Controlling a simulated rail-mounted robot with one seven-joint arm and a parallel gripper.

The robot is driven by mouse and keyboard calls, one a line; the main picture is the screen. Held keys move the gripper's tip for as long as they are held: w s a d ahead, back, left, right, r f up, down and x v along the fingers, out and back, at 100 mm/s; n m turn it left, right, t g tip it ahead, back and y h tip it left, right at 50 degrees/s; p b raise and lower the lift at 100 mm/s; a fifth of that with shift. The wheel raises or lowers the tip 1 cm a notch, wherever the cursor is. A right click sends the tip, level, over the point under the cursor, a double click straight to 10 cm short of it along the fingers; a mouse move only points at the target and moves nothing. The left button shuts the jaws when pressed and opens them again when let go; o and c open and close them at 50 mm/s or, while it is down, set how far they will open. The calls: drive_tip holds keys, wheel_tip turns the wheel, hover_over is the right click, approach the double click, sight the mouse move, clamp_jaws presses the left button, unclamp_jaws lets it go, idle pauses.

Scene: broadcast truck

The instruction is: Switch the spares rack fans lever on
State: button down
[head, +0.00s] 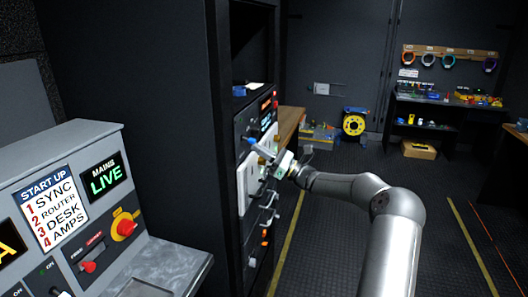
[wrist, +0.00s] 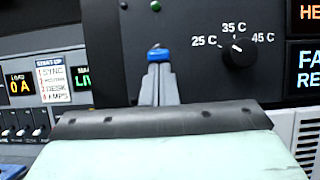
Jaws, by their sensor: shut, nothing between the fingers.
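The spares rack (head: 225,190) is a tall dark cabinet left of centre in the head view. Its black control panel (wrist: 210,80) fills the middle of the wrist view, with a 25–45 C dial (wrist: 237,49). My gripper (head: 254,143) is shut and points at this panel; its grey fingers (wrist: 160,75) lie together in the wrist view. A blue piece shows at their tips; I cannot tell whether it is a fingertip pad or the lever's knob. No fans lever is clearly seen, and contact cannot be judged. A lit sign beginning "FA" (wrist: 304,68) is cut off at right.
The grey start-up console (head: 70,180), with a red lever (head: 88,267) and a red knob (head: 124,224), stands at left. Rack handles (head: 270,198) project below my gripper. The floor at right is clear.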

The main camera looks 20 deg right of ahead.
drive_tip(key=shift+s+d+r, duration=0.15)
drive_tip(key=shift+d+r, duration=0.05)
drive_tip(key=shift+r, duration=0.3)
wheel_tip(320, 180, down, 4)
drive_tip(key=d+f+b, duration=0.1)
drive_tip(key=b, duration=0.1)
drive_tip(key=s+d+r+b, duration=0.1)
drive_tip(key=s+d+r, duration=0.1)
drive_tip(key=s+d, duration=0.5)
drive_tip(key=shift+d+b, duration=0.3)
drive_tip(key=shift+b, duration=0.1)
drive_tip(key=shift+s+a, duration=0.1)
